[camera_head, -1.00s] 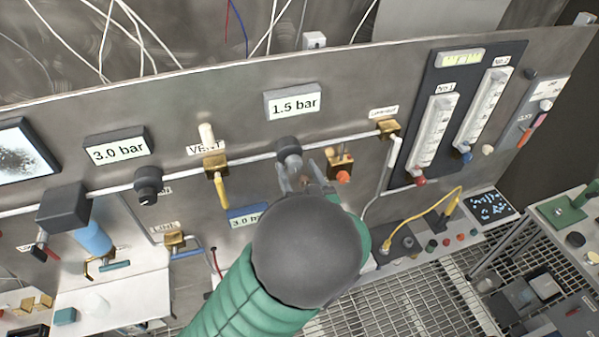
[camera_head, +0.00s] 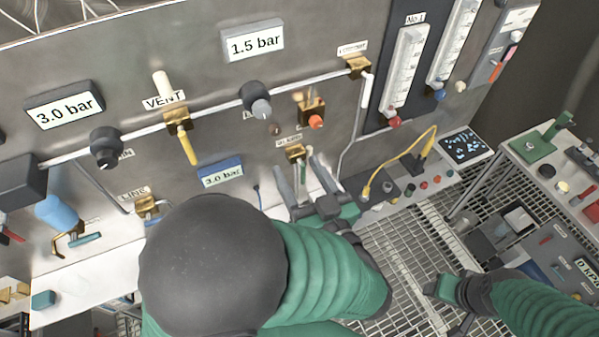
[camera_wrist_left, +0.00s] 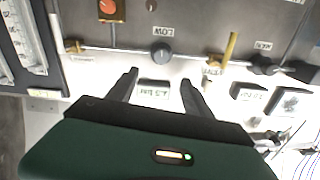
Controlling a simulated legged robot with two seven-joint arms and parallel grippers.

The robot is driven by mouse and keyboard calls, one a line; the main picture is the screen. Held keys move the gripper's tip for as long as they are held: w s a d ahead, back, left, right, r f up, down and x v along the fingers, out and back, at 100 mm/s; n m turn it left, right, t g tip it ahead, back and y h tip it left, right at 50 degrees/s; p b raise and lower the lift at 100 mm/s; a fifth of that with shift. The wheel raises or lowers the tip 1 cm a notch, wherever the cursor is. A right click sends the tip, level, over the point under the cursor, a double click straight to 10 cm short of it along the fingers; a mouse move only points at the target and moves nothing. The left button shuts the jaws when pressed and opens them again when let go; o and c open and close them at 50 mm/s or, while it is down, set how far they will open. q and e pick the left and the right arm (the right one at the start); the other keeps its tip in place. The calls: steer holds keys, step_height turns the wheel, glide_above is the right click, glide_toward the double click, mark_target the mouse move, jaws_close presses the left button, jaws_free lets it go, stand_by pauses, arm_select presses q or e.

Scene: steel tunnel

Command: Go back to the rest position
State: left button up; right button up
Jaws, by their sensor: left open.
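My left gripper (camera_head: 299,170) is open and empty, in front of the lower part of the steel panel, below the grey knob (camera_head: 257,100). A small brass valve (camera_head: 295,152) shows at its fingertips; whether they touch it I cannot tell. In the left wrist view the open fingers (camera_wrist_left: 159,78) frame the 1.5 bar display (camera_wrist_left: 154,88), with the knob marked LOW (camera_wrist_left: 162,53) clear of the fingers. My right gripper (camera_head: 452,298) is low at the right, over the grating; its jaws are too unclear to read.
The panel carries a yellow-handled vent valve (camera_head: 183,135), an orange knob (camera_head: 316,121) and flowmeters (camera_head: 404,75). A yellow cable (camera_head: 407,155) loops over a low console. A side bench (camera_head: 520,165) stands right. Grating floor (camera_head: 405,240) lies open between.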

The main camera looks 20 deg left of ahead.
arm_select(q)
steer(key=shift+a, duration=0.1)
steer(key=w+d+f+m+h+b, duration=0.2)
steer(key=w+f+h+b, duration=0.1)
steer(key=w+f+h, duration=0.4)
steer(key=w+d+f+m+h+b, duration=0.2)
steer(key=w+d+f+h+b, duration=0.15)
steer(key=f, duration=0.55)
steer(key=s+a+f+m+g+h+b, duration=0.1)
steer(key=s+a+f+m+g+b, duration=0.1)
steer(key=s+a+f+g, duration=0.2)
steer(key=s+a+f+m+g+h+b, duration=0.2)
steer(key=s+a+f+g+b, duration=0.1)
steer(key=s+f, duration=0.7)
steer(key=shift+s+a+f+g, duration=0.2)
steer(key=shift+a+f+g, duration=0.15)
steer(key=shift+a+g, duration=0.55)
steer(key=shift+w+d, duration=0.1)
steer(key=shift+d, duration=0.15)
